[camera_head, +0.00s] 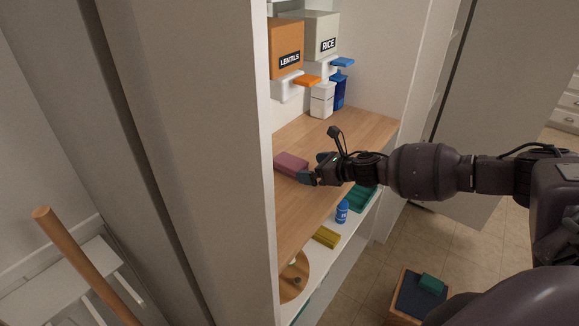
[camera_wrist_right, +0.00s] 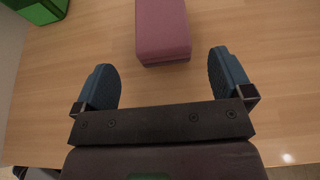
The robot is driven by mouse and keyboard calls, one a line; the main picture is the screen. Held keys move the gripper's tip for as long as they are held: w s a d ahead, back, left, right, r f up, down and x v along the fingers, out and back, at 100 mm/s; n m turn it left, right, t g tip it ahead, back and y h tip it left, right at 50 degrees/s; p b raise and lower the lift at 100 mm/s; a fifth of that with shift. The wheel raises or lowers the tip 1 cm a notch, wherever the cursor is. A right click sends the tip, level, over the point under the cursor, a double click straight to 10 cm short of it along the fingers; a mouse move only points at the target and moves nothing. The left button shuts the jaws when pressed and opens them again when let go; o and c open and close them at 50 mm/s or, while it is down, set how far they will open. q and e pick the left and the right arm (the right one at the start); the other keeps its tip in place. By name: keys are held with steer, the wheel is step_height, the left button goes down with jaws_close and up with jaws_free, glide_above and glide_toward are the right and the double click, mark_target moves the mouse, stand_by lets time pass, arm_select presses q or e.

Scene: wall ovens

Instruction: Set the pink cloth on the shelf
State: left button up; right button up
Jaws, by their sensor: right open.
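The pink cloth (camera_head: 291,164) is a folded, block-like bundle lying flat on the wooden shelf (camera_head: 352,130) inside the open cupboard. In the right wrist view the pink cloth (camera_wrist_right: 162,30) lies just beyond my fingertips, roughly centred between them. My right gripper (camera_head: 308,176) reaches in from the right over the shelf. In the right wrist view my right gripper (camera_wrist_right: 165,75) is open, with its two blue-grey fingers wide apart and nothing between them. My left gripper does not show.
Lentils (camera_head: 286,48) and rice (camera_head: 322,36) dispensers hang above the shelf. White and blue containers stand at its back. Below, a lower shelf holds a blue bottle (camera_head: 342,211), a yellow cloth (camera_head: 327,236) and green items. A green box (camera_wrist_right: 40,8) sits left in the wrist view.

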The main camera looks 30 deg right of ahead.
mark_target(300, 165)
steer(key=shift+x, duration=2.8)
steer(key=shift+w+d+r, duration=0.1)
steer(key=shift+d, duration=0.1)
steer(key=shift+c, duration=0.3)
steer(key=c, duration=1)
steer(key=shift+r, duration=0.1)
